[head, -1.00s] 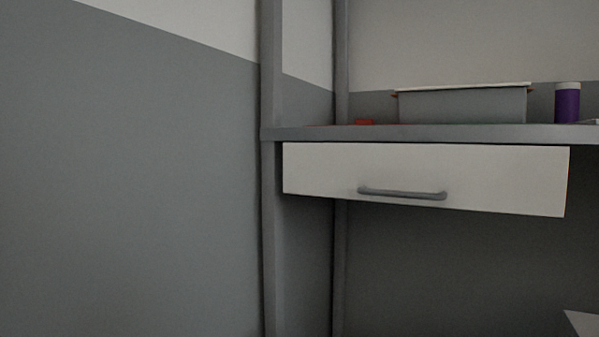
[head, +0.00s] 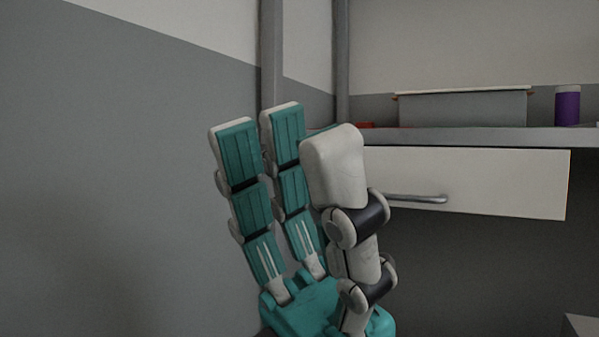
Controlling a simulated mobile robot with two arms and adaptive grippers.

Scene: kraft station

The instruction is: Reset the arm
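My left gripper (head: 295,150) stands upright in the middle of the head view, with teal pads and pale grey finger shells. Its fingers point up and are spread apart, with nothing between them. It is in front of the left end of the white drawer (head: 490,180) and hides part of the drawer and its grey handle (head: 425,199). I cannot tell whether it touches the drawer. My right gripper is not in view.
Above the drawer is a grey shelf (head: 480,138). On it stand a grey bin (head: 462,109), a purple container with a pale lid (head: 567,107) and a small red item (head: 365,125), partly hidden. Grey posts (head: 271,60) rise at the shelf's left. The left side before the wall is clear.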

